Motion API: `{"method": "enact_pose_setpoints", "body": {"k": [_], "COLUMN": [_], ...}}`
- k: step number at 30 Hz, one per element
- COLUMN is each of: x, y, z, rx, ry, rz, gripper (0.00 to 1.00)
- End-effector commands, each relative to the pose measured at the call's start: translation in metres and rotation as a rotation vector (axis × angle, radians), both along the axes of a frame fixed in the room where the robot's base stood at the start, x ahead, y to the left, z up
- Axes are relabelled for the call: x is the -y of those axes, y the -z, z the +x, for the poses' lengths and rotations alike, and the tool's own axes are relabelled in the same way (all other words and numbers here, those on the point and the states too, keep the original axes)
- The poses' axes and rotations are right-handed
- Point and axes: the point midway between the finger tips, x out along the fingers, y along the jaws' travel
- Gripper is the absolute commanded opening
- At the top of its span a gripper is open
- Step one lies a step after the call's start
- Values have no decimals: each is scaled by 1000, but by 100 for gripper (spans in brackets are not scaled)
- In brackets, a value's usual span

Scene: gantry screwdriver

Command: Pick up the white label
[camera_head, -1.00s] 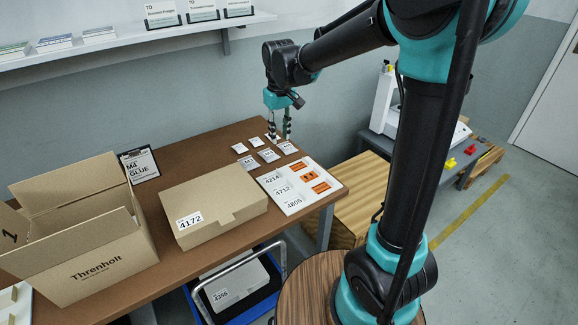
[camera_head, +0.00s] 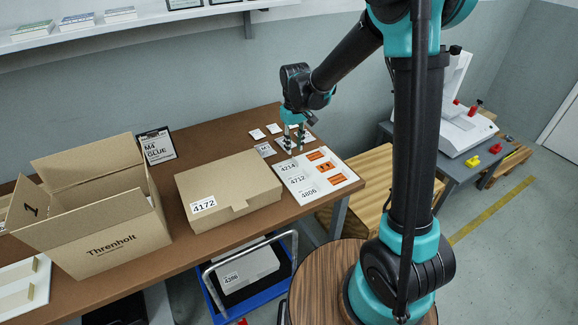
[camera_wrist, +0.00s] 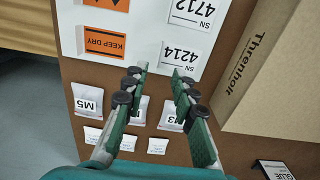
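White labels printed 4214 (camera_head: 288,168), 4712 (camera_head: 298,180) and 4806 (camera_head: 308,191) lie in a column on a white sheet (camera_head: 350,172) at the table's right end. In the wrist view, label 4214 (camera_wrist: 181,57) lies just beyond the fingertips and label 4712 (camera_wrist: 192,12) is farther off, cut by the top edge. My gripper (camera_head: 296,149) points down over the sheet's near-packet end, by label 4214. In the wrist view my gripper (camera_wrist: 159,72) has its two fingers apart with nothing between them. I cannot tell its exact height above the sheet.
Orange labels (camera_head: 325,167) share the sheet. Small packets (camera_head: 265,149) and white tags (camera_head: 257,134) lie behind it, partly hidden by the fingers. A closed carton (camera_head: 235,188) stands close left, an open Threnholt box (camera_head: 115,240) farther left. A clipboard (camera_head: 157,146) lies at the back.

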Motion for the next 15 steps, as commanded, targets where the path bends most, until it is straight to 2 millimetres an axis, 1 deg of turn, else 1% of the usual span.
{"method": "enact_pose_setpoints", "body": {"k": [4, 12, 15], "x": [0, 0, 0], "y": [10, 46, 52], "z": [1, 5, 5], "rx": [0, 0, 0], "ry": [0, 0, 0], "rz": [0, 0, 0], "gripper": [27, 27, 27]}}
